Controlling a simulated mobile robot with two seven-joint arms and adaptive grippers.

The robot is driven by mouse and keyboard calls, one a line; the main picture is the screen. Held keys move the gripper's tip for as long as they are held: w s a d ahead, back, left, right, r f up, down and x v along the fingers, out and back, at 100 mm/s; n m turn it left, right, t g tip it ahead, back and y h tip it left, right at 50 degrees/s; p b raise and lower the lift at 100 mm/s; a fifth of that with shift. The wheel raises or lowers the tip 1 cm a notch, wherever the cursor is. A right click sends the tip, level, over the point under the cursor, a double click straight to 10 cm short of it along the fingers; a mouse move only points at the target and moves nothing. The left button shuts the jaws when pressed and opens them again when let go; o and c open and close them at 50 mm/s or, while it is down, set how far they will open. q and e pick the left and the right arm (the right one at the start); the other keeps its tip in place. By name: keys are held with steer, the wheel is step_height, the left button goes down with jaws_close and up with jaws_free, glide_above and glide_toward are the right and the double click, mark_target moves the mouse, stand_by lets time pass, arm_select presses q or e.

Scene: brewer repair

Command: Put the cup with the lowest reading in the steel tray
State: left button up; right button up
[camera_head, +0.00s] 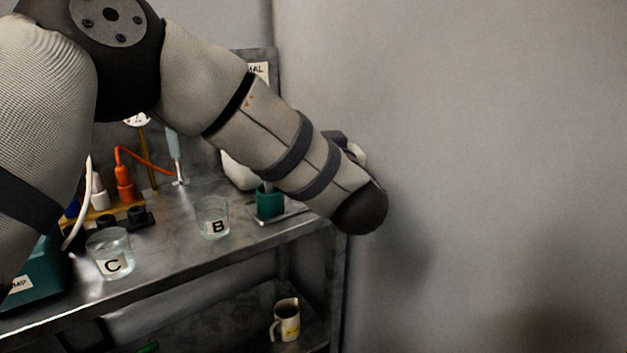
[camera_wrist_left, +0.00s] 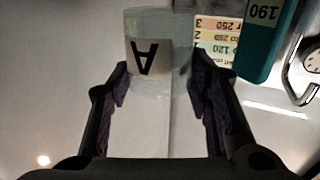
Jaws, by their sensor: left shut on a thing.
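Cup A (camera_wrist_left: 152,62), clear with a black letter on a white label, is between the two fingers of my left gripper (camera_wrist_left: 158,88) in the left wrist view. The fingers are shut on it. The cup looks upside down in that view. In the head view my left arm hides the gripper and cup A. Clear cup B (camera_head: 212,219) and clear cup C (camera_head: 110,256) stand on the metal bench. A teal meter (camera_wrist_left: 267,42) reads 190 beside cup A; a teal block (camera_head: 270,201) shows in the head view. My right gripper is not in view.
A printed card (camera_wrist_left: 216,38) lies behind cup A. A mug (camera_head: 286,320) is on the lower shelf. A bare wall (camera_head: 480,150) is at the right.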

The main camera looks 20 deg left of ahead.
arm_select(q)
steer(key=w+f, duration=0.1)
steer(key=f, duration=0.1)
steer(key=w+a+f+b, duration=0.1)
steer(key=w+f, duration=0.1)
steer(key=w+a+f, duration=0.1)
steer(key=f, duration=0.1)
steer(key=shift+w+a, duration=0.25)
steer(key=shift+w, duration=0.05)
steer(key=f, duration=0.3)
steer(key=shift+w+f+b, duration=0.2)
steer(key=shift+b, duration=0.15)
steer(key=shift+r, duration=0.1)
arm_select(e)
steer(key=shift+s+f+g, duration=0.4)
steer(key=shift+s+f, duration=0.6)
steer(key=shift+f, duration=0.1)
arm_select(q)
steer(key=o, duration=1.2)
steer(key=shift+f, duration=0.2)
steer(key=shift+r, duration=0.15)
